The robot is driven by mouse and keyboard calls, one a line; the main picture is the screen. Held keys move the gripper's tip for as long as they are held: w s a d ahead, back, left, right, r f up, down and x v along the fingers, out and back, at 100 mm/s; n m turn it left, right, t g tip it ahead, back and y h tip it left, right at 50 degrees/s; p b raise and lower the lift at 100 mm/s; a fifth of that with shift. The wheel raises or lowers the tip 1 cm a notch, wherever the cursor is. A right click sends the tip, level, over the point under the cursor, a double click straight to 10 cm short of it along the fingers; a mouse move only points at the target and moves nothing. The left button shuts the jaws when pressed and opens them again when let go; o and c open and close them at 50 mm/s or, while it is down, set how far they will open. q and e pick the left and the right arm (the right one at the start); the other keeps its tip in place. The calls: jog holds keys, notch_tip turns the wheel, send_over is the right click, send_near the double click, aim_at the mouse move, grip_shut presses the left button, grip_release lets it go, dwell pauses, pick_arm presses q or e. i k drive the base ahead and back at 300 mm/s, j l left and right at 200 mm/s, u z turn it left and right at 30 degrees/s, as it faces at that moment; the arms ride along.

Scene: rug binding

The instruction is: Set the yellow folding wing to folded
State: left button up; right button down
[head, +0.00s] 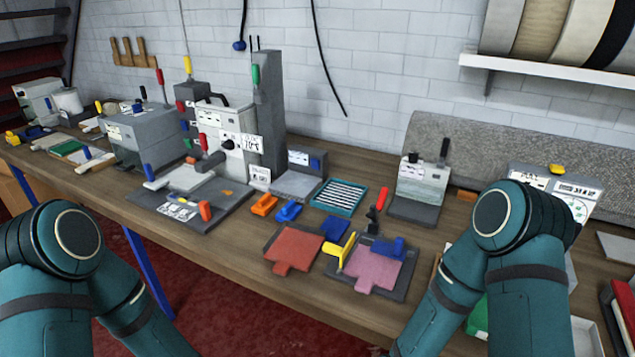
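The yellow folding wing (341,249) stands raised at the left edge of a dark grey fixture plate (402,288) near the table's front. It does not lie flat over the pink pad (373,270) on that plate. A blue piece (389,247), perhaps another wing, sits at the back right of the pink pad. A small black upright part (372,218) stands behind it. Only teal links of my two arms show, at the lower left and lower right. Neither gripper is in view.
A red pad (296,248) on a dark plate lies just left of the fixture. A blue block (335,228), a teal slotted tray (339,197) and a grey machine (422,187) with a black lever stand behind. The table's front edge is close to the fixture.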

aim_at(343, 253)
jog(key=i+j, duration=0.55)
jog(key=j, duration=0.3)
jog(key=i+j, duration=0.3)
jog(key=j+z, duration=0.1)
jog(key=z, duration=2)
